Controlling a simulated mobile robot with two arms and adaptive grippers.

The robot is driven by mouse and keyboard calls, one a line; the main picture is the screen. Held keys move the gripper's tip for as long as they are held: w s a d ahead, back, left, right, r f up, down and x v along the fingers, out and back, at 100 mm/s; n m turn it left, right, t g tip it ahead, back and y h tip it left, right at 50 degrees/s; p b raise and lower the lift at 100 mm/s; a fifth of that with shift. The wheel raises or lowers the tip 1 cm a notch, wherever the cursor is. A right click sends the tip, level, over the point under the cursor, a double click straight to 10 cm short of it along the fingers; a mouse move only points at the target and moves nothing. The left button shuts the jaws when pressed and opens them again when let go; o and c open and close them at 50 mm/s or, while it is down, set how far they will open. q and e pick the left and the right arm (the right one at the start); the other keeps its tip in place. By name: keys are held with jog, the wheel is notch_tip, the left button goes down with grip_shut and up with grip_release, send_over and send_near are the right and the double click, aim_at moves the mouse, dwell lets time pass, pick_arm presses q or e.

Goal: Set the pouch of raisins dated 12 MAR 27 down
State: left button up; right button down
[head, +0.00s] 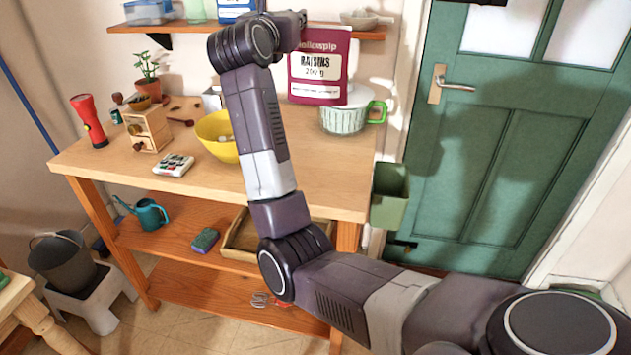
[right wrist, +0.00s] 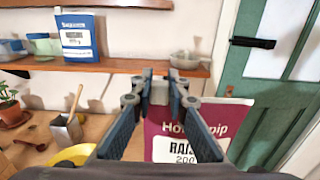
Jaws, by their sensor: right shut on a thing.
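The raisins pouch (head: 319,72) is magenta with a white "RAISINS 200 g" label. It is upright at the back right of the wooden bench (head: 330,185), overlapping the top of a pale colander in the head view. I cannot tell whether its base touches anything. My right gripper (head: 299,30) is shut on it near its upper left edge. In the right wrist view the pouch (right wrist: 178,145) shows between and right of the fingers (right wrist: 158,92). No date is readable on the visible face. My left gripper is out of view.
The pale colander (head: 342,120) with a green handle stands below the pouch. A wall shelf (head: 180,27) runs above. The bench's front right is bare.

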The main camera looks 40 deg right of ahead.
aim_at(293, 93)
jog(key=f, duration=1)
jog(key=f+p, duration=0.1)
jog(key=f, duration=0.5)
jog(key=shift+s+a, duration=0.15)
jog(key=shift+a, duration=0.1)
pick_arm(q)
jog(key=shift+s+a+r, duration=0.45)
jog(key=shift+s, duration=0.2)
pick_arm(e)
notch_tip(293, 93, down, 5)
jog(key=shift+r, duration=0.2)
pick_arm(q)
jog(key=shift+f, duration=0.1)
pick_arm(e)
jog(key=shift+f, duration=0.1)
jog(key=c, duration=2.3)
grip_release()
jog(key=shift+f, duration=0.15)
jog(key=shift+c, duration=0.2)
jog(key=o, duration=0.5)
jog(key=shift+c, duration=0.2)
